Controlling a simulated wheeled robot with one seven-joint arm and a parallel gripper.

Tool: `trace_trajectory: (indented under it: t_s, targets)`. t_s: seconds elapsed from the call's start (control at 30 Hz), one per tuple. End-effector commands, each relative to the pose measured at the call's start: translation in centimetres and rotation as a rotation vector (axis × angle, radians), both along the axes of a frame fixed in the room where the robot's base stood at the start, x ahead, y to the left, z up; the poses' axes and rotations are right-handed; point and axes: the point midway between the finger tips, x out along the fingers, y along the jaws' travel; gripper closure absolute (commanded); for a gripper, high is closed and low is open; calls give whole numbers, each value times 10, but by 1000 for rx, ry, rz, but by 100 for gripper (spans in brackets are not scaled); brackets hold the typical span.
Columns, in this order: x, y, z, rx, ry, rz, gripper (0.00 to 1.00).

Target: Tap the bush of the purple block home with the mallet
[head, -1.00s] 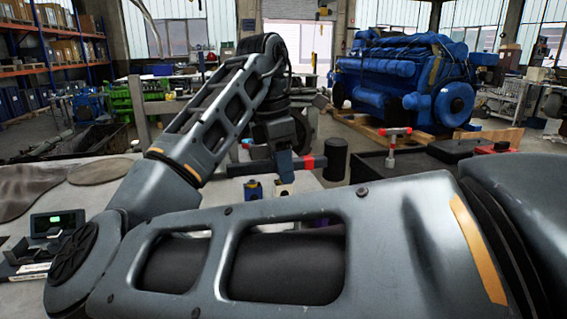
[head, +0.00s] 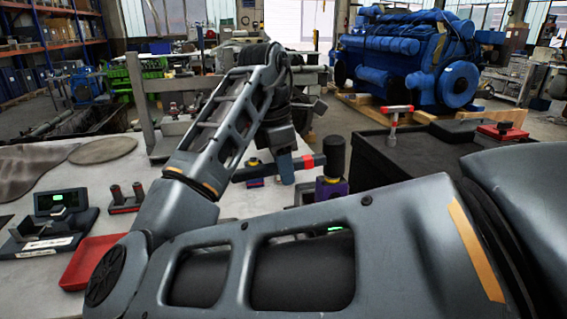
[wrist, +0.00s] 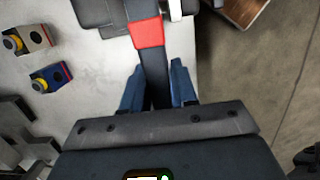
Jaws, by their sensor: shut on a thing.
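My gripper (head: 286,168) is shut on the handle of the mallet (head: 334,156), with a dark handle, red band and black cylindrical head. In the wrist view the handle runs between my two blue fingers (wrist: 157,80), with the red band just beyond them. In the head view the mallet head appears upright directly above the purple block (head: 331,189); I cannot tell whether they touch. A bit of yellow, perhaps the bush, shows at the block's top. The block's lower part is hidden by my arm, and I cannot make it out in the wrist view.
A blue block (head: 254,171) with a yellow top stands left of the mallet; it also shows in the wrist view (wrist: 50,78), near a beige block (wrist: 28,40). A red tray (head: 92,262) and a small stand (head: 125,198) are at left. A black bench (head: 378,160) stands right.

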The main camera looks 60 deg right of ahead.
Motion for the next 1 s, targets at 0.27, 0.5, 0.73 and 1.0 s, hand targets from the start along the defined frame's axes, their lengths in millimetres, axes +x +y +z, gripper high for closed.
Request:
trace_trajectory:
  t_s: [0.27,0.5,0.73,1.0]
  targets:
    - [0,0,24,-1,1,-1,100]
    - [2,1,41,0,-3,-1,100]
    - [1,2,44,-1,-1,-1,100]
    - [0,0,50,34,-45,-3,100]
